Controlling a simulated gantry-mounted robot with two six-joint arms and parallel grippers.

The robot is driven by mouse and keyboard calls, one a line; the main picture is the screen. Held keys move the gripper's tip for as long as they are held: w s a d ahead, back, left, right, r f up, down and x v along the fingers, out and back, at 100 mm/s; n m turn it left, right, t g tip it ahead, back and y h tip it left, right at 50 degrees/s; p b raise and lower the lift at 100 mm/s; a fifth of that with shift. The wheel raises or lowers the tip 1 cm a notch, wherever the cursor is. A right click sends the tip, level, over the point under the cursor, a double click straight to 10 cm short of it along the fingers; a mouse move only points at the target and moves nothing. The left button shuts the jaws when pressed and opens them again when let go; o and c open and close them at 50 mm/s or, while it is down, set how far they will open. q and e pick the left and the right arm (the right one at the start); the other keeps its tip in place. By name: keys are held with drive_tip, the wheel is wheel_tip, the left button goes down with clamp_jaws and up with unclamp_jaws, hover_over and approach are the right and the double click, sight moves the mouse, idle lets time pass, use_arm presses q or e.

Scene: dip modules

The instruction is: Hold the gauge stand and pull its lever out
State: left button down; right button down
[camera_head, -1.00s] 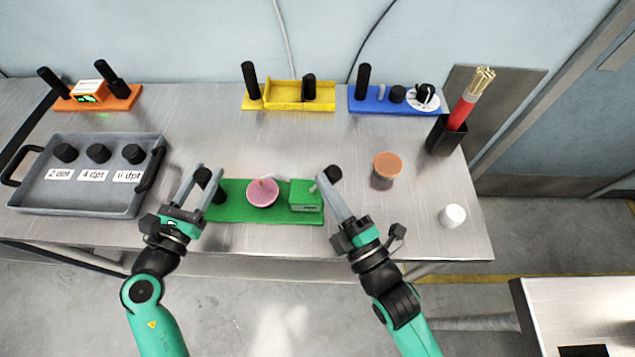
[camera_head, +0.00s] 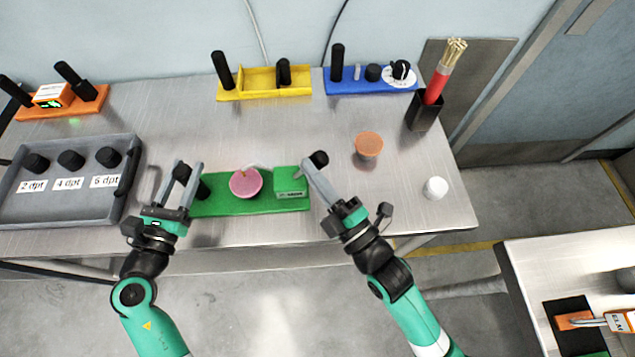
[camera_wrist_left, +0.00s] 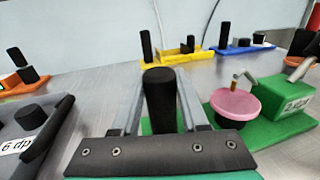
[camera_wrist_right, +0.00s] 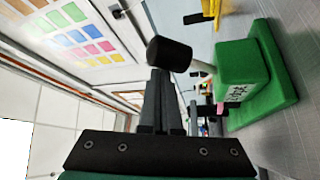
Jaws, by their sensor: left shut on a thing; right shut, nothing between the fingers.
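The green gauge stand (camera_head: 232,206) lies flat near the table's front edge. My left gripper (camera_head: 187,172) is shut on the black handle post at the stand's left end; the post (camera_wrist_left: 160,100) shows between the fingers in the left wrist view. My right gripper (camera_head: 308,168) is shut and empty beside the block, its tips close to the knob (camera_wrist_right: 168,53). I cannot tell whether they touch it.
A grey tray (camera_head: 60,212) with black knobs stands left. Yellow (camera_head: 265,90) and blue (camera_head: 350,88) stands are behind, an orange one (camera_head: 95,105) back left. An orange-lidded cup (camera_head: 368,146), a white cap (camera_head: 435,188) and a black holder (camera_head: 424,112) are right. The table behind the green stand is clear.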

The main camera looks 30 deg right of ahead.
drive_tip(key=a+r, duration=0.3)
drive_tip(key=f+v, duration=0.2)
drive_tip(key=v, duration=0.8)
drive_tip(key=shift+w+a, duration=0.2)
drive_tip(key=shift+a, duration=0.15)
drive_tip(key=shift+f, duration=0.1)
use_arm(q)
drive_tip(key=shift+c, duration=1.7)
unclamp_jaws()
wheel_tip(320, 180, up, 8)
drive_tip(key=p, duration=0.8)
drive_tip(key=shift+f, duration=0.2)
use_arm(e)
wheel_tip(320, 180, up, 8)
use_arm(q)
drive_tip(key=shift+f, duration=0.1)
use_arm(e)
drive_tip(key=shift+f, duration=0.1)
use_arm(q)
drive_tip(key=shift+s, duration=0.1)
